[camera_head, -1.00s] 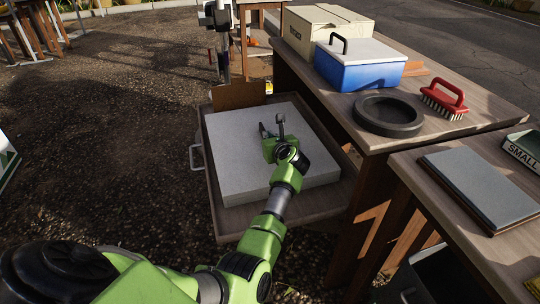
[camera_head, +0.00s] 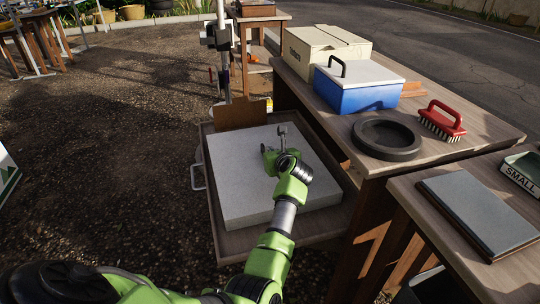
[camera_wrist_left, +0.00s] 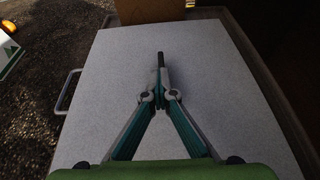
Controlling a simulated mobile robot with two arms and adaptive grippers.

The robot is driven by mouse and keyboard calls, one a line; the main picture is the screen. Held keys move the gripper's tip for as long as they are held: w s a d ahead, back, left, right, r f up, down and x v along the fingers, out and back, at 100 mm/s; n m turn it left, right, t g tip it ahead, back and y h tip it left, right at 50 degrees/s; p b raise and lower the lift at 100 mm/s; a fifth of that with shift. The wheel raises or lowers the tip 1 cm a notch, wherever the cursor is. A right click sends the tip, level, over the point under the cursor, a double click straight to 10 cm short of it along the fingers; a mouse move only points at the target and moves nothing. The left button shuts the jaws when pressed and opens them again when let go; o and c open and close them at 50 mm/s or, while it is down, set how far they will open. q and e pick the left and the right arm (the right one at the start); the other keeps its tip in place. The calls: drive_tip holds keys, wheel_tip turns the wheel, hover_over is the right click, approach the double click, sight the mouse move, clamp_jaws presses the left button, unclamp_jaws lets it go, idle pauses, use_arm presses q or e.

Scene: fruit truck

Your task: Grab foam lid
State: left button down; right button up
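The foam lid is a large pale grey, flat slab (camera_head: 230,165) lying on a wooden cart in the head view. It also fills most of the left wrist view (camera_wrist_left: 110,110). My left gripper (camera_head: 274,144) is over the slab, right of its middle. In the left wrist view the left gripper's fingers (camera_wrist_left: 160,80) converge and their tips meet over the slab's surface. The slab lies flat. My right gripper is not in view.
A wooden table to the right carries a blue cooler (camera_head: 357,92), a cardboard box (camera_head: 325,48), a black ring-shaped dish (camera_head: 387,138) and a red brush (camera_head: 442,120). A nearer table holds a grey board (camera_head: 478,210). A brown panel (camera_head: 240,115) stands at the cart's far edge. Open ground lies left.

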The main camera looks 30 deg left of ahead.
use_arm(q)
drive_tip(key=shift+a+r+p, duration=0.1)
drive_tip(key=shift+r+p, duration=0.3)
drive_tip(key=shift+r, duration=1.65)
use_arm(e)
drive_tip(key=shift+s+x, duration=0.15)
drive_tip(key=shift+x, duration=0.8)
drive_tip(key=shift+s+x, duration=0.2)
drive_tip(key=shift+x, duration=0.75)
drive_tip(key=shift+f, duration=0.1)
use_arm(q)
drive_tip(key=c, duration=0.6)
unclamp_jaws()
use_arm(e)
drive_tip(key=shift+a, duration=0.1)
